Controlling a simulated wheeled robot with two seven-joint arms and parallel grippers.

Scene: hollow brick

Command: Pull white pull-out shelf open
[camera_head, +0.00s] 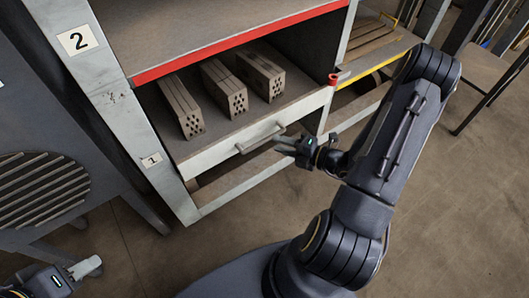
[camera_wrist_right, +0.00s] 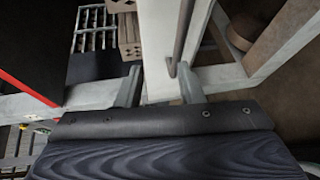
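The white pull-out shelf (camera_head: 218,154) is the lower level of the rack, with a pale front and a bar handle (camera_head: 262,138). Three hollow bricks stand on it. My right gripper (camera_head: 283,147) is beside the right end of the handle. In the right wrist view, its two fingers (camera_wrist_right: 161,88) are apart, with the white shelf front (camera_wrist_right: 158,40) and the handle's end (camera_wrist_right: 173,68) showing in line with the gap. I cannot tell whether they touch. My left gripper (camera_head: 86,267) is low at the far left, away from the rack; its finger gap is unclear.
A red-edged upper shelf (camera_head: 240,42) hangs over the bricks (camera_head: 224,88). The rack's left post (camera_head: 110,95) bears labels 2 and 1. A dark cabinet with a round grille (camera_head: 40,188) stands at left.

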